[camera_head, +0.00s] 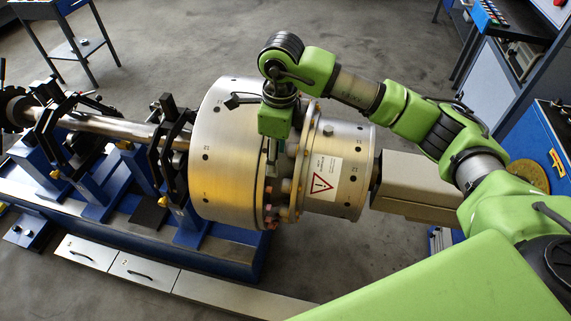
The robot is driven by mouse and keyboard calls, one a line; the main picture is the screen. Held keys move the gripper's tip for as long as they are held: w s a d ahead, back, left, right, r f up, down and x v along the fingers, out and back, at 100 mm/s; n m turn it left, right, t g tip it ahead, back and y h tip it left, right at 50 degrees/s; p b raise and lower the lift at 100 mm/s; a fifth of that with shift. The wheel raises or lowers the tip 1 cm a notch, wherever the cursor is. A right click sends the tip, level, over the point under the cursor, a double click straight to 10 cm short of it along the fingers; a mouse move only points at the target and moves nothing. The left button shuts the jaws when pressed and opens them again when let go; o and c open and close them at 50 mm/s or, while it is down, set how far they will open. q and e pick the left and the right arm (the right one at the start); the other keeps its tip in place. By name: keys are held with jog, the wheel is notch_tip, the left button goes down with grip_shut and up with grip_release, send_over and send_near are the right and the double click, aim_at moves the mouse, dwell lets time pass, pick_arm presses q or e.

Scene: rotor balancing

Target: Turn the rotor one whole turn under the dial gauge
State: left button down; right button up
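The rotor (222,170) is a large brushed-metal drum lying on its side, with a shaft (125,128) running out to the left. A flange with several bolts (287,190) rings its right side, beside a narrower metal section (345,185) with a red-triangle warning label. My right arm comes in from the right, and its gripper (272,155) points down at the flange, close to the bolts. I cannot tell whether it touches them or is open. A small dark part (236,101) is near the drum's top; I cannot make out a dial gauge. My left gripper is out of view.
Black bearing stands (172,150) on blue blocks carry the shaft over a blue bed (240,250). A grey box-like housing (415,180) is right of the rotor. Light drawers (145,272) line the front. Open floor (180,45) lies behind; a blue cabinet (530,145) stands at right.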

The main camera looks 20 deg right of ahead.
jog(key=s+a+y+p, duration=0.15)
jog(key=a+y, duration=0.35)
jog(key=a, duration=0.6)
jog(key=s+a+y, duration=0.2)
jog(key=a+y, duration=0.2)
jog(key=a, duration=0.7)
jog(key=w+a+r+m+t+y+p, duration=0.1)
jog(key=w+a+r+m+t+y, duration=0.2)
jog(key=a+r+m+t+y, duration=0.55)
jog(key=w+d+r+m+t+h+p, duration=0.1)
jog(key=w+d+m+t+h, duration=0.1)
jog(key=d+m+t+h, duration=0.3)
jog(key=w+r+m+t+h, duration=0.1)
jog(key=m+t+h, duration=0.15)
jog(key=m, duration=0.45)
jog(key=m+g+h+p, duration=0.4)
jog(key=m+g+h, duration=0.2)
jog(key=m+h, duration=1.1)
send_near(285, 190)
jog(key=shift+n+h, duration=0.5)
jog(key=shift+n, duration=0.05)
jog(key=x, duration=1)
jog(key=shift+w+a+f, duration=0.2)
jog(key=shift+w, duration=0.05)
